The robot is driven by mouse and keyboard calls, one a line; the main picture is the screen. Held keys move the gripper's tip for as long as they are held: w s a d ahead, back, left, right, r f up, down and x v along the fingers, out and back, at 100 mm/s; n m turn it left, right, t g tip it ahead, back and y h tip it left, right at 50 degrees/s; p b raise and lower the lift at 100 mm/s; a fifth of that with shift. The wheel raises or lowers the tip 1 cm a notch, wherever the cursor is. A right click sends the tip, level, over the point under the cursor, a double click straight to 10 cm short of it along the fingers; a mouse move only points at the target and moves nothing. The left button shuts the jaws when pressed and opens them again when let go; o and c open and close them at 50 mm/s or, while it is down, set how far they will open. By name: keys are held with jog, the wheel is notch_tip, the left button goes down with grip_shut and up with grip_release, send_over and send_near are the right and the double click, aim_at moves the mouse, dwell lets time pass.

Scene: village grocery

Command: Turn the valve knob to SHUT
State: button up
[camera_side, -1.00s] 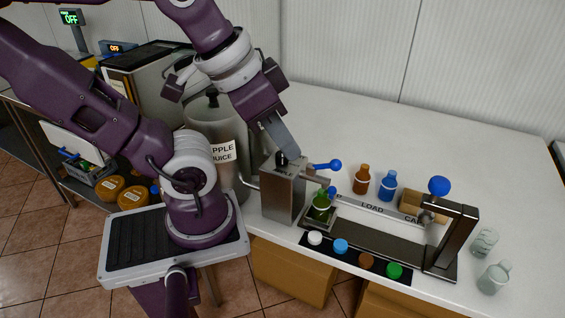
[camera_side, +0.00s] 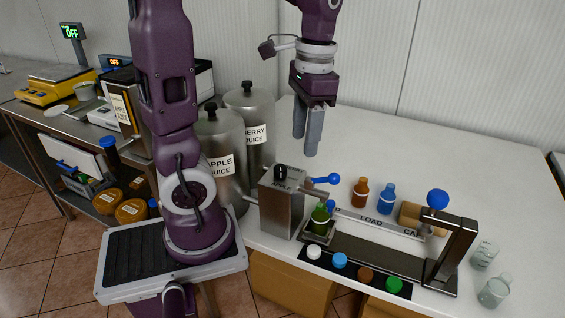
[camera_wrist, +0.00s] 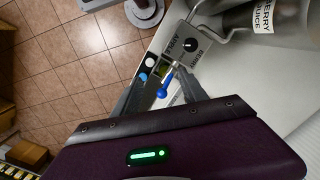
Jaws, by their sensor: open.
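The valve knob (camera_side: 281,172) is a small black knob on top of a grey metal dispenser box (camera_side: 280,210). In the wrist view the knob (camera_wrist: 189,45) sits on a panel with APPLE and BERRY lettering; I cannot read a SHUT mark or tell its setting for sure. My gripper (camera_side: 311,152) hangs pointing down, above and to the right of the knob in the side view, touching nothing. In the wrist view its fingers (camera_wrist: 160,72) are apart and empty, with the knob beyond them.
A green bottle (camera_side: 320,218) stands under the spout. The APPLE JUICE tank (camera_side: 222,140) and BERRY JUICE tank (camera_side: 256,110) stand behind the box. A capping press (camera_side: 452,245) with a blue ball is at right. The white counter behind is mostly clear.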

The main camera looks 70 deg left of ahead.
aim_at(281, 167)
jog(key=a+f+g, duration=0.1)
jog(key=a+f, duration=0.1)
jog(key=f, duration=0.2)
jog(key=s+a+f+g, duration=0.1)
jog(key=a+f, duration=0.2)
jog(key=a+f+g, duration=0.1)
jog(key=a+f, duration=0.1)
jog(key=f, duration=0.2)
jog(key=shift+s+a+f+g, duration=0.3)
jog(key=shift+s+a, duration=0.1)
jog(key=shift+c, duration=0.4)
grip_shut()
